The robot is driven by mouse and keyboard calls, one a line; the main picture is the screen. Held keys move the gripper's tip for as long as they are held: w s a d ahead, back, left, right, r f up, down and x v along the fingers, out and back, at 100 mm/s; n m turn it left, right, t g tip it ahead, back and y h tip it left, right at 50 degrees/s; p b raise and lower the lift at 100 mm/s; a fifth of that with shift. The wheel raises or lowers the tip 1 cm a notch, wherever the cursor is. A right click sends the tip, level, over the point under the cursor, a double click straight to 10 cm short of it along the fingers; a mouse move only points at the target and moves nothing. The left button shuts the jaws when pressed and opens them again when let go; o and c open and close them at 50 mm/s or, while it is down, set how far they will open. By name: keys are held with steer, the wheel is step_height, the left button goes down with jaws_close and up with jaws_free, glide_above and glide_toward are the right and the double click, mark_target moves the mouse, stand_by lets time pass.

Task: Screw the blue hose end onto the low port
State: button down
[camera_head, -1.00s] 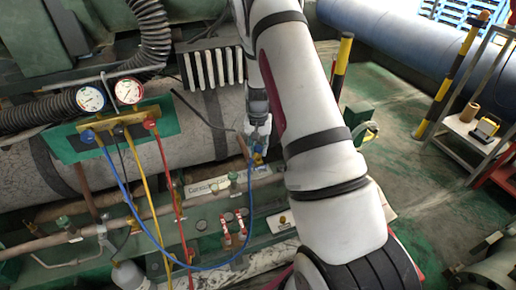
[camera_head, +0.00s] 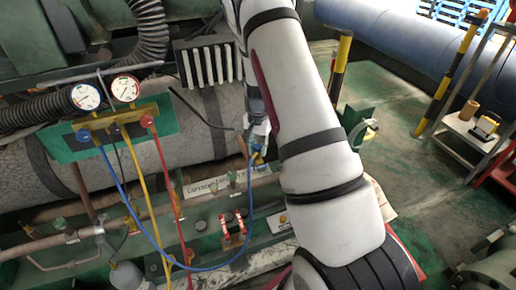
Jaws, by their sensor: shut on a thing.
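My gripper (camera_head: 257,150) is at the centre of the view, small and partly hidden by my own forearm. It is shut on the blue hose end (camera_head: 257,158), which it holds above the pipework. The blue hose (camera_head: 222,266) hangs in a long loop from the blue knob of the gauge manifold (camera_head: 83,136) and rises to the gripper. A green-topped valve fitting (camera_head: 232,177) stands on the pipe just left of and below the gripper. I cannot tell which fitting is the low port, nor whether the hose end touches one.
The green manifold panel (camera_head: 64,148) carries a blue-rimmed gauge (camera_head: 85,96) and a red-rimmed gauge (camera_head: 126,89). A yellow hose (camera_head: 145,215) and a red hose (camera_head: 170,190) hang below. Red-handled valves (camera_head: 231,228) stand below the gripper. The green floor (camera_head: 405,150) at right has free room.

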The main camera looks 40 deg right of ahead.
steer(key=m+b, duration=0.1)
steer(key=m, duration=0.2)
steer(key=shift+f+m, duration=0.1)
steer(key=shift+m, duration=0.2)
steer(key=shift+a+m, duration=0.1)
steer(key=shift+m, duration=0.8)
steer(key=shift+m+b, duration=0.35)
steer(key=shift+m, duration=0.55)
steer(key=m, duration=0.3)
steer(key=shift+s, duration=0.1)
steer(key=c, duration=1.3)
jaws_free()
